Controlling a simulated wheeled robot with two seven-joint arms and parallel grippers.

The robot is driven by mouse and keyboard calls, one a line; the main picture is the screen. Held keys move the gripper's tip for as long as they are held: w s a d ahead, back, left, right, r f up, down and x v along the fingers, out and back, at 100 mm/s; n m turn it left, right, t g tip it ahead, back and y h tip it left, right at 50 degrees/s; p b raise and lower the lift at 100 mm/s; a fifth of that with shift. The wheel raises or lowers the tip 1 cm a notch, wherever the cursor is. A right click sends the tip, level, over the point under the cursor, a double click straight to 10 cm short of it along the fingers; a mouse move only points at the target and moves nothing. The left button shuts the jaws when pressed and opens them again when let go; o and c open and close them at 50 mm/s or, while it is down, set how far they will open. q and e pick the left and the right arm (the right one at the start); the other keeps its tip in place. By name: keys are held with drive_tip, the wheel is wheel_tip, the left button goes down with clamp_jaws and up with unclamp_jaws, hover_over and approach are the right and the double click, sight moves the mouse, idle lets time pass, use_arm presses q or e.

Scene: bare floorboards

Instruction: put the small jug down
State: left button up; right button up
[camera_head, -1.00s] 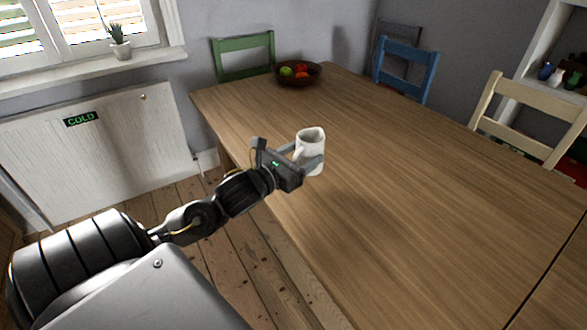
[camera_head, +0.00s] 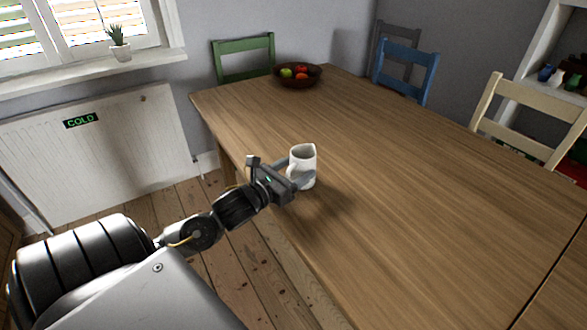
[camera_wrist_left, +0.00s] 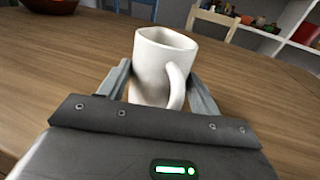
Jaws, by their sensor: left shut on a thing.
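The small white jug (camera_head: 304,163) is upright near the left edge of the wooden table (camera_head: 400,180). My left gripper (camera_head: 297,180) is shut on the jug's lower body. In the left wrist view the jug (camera_wrist_left: 155,68) sits between the two grey fingers (camera_wrist_left: 160,92), with its handle toward the palm. I cannot tell whether its base touches the tabletop. My right gripper is not in view.
A brown fruit bowl (camera_head: 298,76) stands at the table's far end. Green (camera_head: 243,58), blue (camera_head: 406,70) and cream (camera_head: 525,125) chairs stand around the table. The tabletop right of the jug is clear.

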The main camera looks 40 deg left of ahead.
use_arm(q)
drive_tip(key=o, duration=1.1)
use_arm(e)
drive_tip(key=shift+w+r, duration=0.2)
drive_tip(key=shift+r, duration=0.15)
use_arm(q)
drive_tip(key=shift+o, duration=0.2)
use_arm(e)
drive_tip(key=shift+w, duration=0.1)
use_arm(q)
drive_tip(key=shift+s, duration=0.1)
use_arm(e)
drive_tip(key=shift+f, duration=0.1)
use_arm(q)
drive_tip(key=s, duration=0.9)
drive_tip(key=shift+s+a+r, duration=0.1)
drive_tip(key=shift+s+a, duration=0.15)
drive_tip(key=shift+s+a+p, duration=0.15)
drive_tip(key=shift+s+p, duration=0.2)
drive_tip(key=shift+s, duration=0.75)
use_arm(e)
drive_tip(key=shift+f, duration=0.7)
